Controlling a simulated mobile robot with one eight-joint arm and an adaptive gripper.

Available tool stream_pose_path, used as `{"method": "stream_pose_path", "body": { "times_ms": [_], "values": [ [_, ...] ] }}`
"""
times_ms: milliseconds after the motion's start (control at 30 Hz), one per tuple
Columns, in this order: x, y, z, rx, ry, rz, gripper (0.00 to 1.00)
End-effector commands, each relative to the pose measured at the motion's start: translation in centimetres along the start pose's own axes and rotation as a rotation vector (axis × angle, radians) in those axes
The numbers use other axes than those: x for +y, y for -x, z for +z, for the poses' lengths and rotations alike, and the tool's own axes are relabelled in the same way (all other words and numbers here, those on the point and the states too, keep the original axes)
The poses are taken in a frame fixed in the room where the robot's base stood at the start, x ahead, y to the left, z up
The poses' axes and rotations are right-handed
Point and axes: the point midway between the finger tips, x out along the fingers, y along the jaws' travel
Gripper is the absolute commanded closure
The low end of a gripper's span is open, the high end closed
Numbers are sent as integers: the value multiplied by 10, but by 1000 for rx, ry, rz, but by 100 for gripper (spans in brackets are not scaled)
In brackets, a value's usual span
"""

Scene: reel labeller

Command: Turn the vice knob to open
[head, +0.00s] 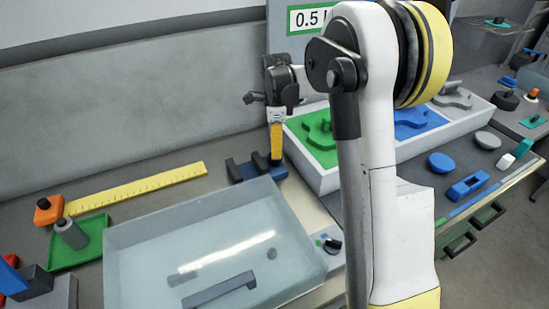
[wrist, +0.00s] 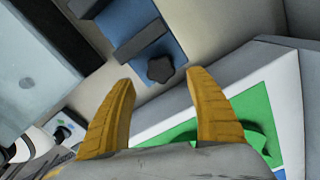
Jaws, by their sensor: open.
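The vice (head: 244,171) has a blue base and dark jaws and sits on the bench behind the clear-lidded box. In the wrist view, its blue base (wrist: 150,22) and dark jaws show at the top. The dark, lobed vice knob (wrist: 160,69) is at the end of the base. My gripper (head: 276,158) points down at the right end of the vice and hides the knob in the head view. In the wrist view, my gripper (wrist: 160,80) is open, its yellow fingers apart with the knob seen between their tips. I cannot tell any contact.
The clear-lidded box (head: 140,240) stands in front of the vice. A white tray (head: 325,184) with green and blue panels is close on the right. A yellow ruler (head: 135,188) and green tray (head: 92,250) lie left. A small dark dial (head: 333,246) is beside the box.

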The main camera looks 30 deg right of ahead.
Motion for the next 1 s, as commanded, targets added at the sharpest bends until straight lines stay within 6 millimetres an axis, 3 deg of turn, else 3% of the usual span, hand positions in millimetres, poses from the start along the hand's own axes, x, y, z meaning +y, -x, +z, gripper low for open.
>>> {"method": "stream_pose_path", "body": {
  "times_ms": [33,233,633,667,800,833,1000],
  "values": [
    [0,-14,0,0,0,0,36],
    [0,-42,0,0,1,0,36],
    [0,-49,0,0,1,-1,36],
    [0,-49,0,0,2,-1,40],
    [0,-49,0,0,1,-1,83],
    [0,-49,0,0,1,-1,89],
    [0,-49,0,0,2,-1,90]
  ]
}}
